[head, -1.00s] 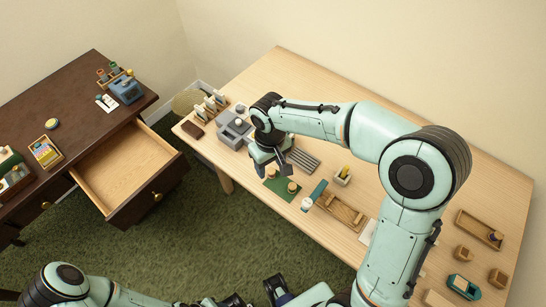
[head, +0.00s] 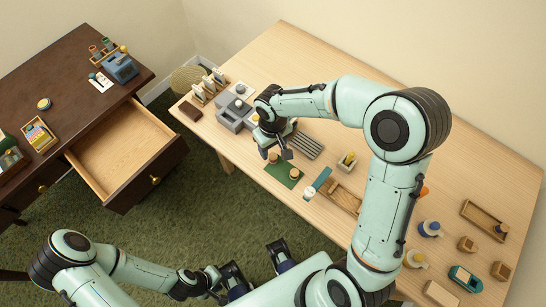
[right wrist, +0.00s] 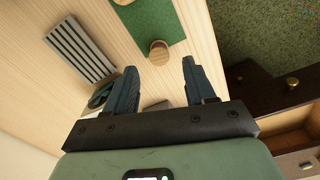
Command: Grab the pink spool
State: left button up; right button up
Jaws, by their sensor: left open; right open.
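A green mat (head: 284,175) on the light wooden table carries two small spools with wooden tops. One spool (head: 273,157) is at the mat's end nearest my right gripper (head: 277,149); the other spool (head: 294,173) is farther along it. In the right wrist view the nearer spool (right wrist: 159,52) shows a pinkish-red side, stands upright and lies just beyond and between the open fingertips of my right gripper (right wrist: 160,70), touching neither. The other spool's colour is too small to tell. My left gripper (head: 235,276) is open low in the head view, away from the table.
A grey ribbed tray (head: 305,146) is beside the mat, also seen in the right wrist view (right wrist: 80,48). A grey block unit (head: 229,115) stands behind my right gripper. A wooden tray (head: 345,197) and a small pen box (head: 347,161) are to the right. A dark desk (head: 75,85) has its drawer (head: 122,150) open.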

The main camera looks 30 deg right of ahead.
aim_at(273, 156)
notch_tip(273, 156, down, 5)
jog(key=shift+s+d+r, duration=0.1)
grip_shut()
dwell(0.3)
